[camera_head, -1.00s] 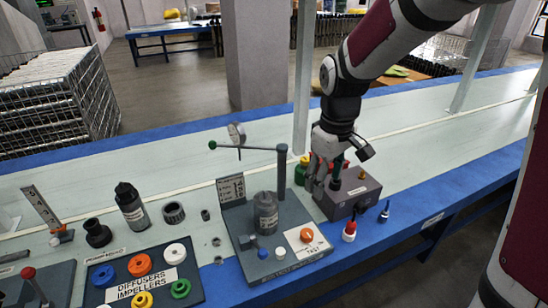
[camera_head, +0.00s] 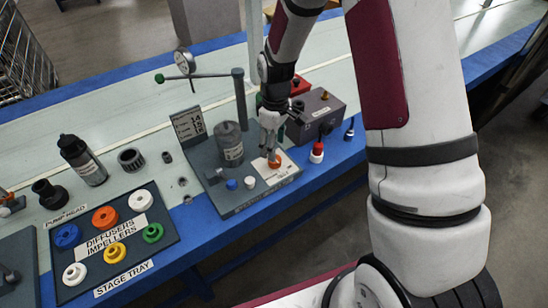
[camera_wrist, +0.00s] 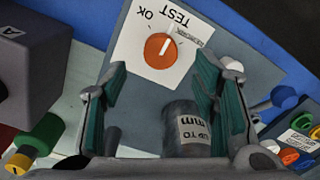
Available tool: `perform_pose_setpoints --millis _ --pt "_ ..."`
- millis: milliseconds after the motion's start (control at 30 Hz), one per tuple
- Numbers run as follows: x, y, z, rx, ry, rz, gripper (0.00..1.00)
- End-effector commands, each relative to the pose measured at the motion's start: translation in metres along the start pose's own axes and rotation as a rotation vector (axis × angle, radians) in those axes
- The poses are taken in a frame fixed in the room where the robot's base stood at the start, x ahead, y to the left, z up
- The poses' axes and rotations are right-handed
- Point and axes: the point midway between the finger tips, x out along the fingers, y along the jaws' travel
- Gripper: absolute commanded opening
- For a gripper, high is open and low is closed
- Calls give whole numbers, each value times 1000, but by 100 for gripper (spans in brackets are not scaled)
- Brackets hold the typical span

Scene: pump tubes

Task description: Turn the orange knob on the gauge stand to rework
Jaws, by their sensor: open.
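The gauge stand (camera_head: 236,203) is a grey plate with a grey cylinder, a post and a dial gauge on an arm. Its orange knob (camera_head: 274,163) sits on a white label near the front right corner. In the wrist view the knob (camera_wrist: 161,48) shows a white pointer line directed roughly at the word TEST. OK and a small REWORK label lie on either side of TEST. My gripper (camera_head: 268,144) is above the knob, pointing down. In the wrist view its open fingers (camera_wrist: 160,64) stand either side of the knob's line, apart from it.
The grey cylinder (camera_head: 229,144) stands close left of my gripper. A grey box (camera_head: 318,117) is behind right, and a red-and-white bottle (camera_head: 317,152) is to the right. A blue knob (camera_head: 231,184) and white knob (camera_head: 250,183) are on the stand. The impeller tray (camera_head: 168,240) lies left.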

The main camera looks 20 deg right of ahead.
Motion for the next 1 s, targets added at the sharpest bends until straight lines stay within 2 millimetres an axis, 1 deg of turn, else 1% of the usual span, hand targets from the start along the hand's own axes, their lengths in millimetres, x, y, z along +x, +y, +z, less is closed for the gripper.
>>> perform_pose_setpoints --millis 33,100,200,300,467,733,767,800,867,900,933,967,1000 --pt "12 -1 0 -1 -3 -3 55" --pt "24 -1 0 -1 -3 -3 55" --pt "38 -1 0 0 -3 -2 55" --pt "48 0 0 0 -2 -1 55" --pt "56 0 0 1 -1 0 55" --pt "56 0 0 1 0 0 55" --pt "56 0 0 1 0 0 50" --pt "56 0 0 1 0 0 41" --pt "56 0 0 1 0 0 27" --pt "56 0 0 1 0 0 18" --pt "56 0 0 1 0 0 11" --pt "56 0 0 1 0 0 6" --pt "56 0 0 1 0 0 6"
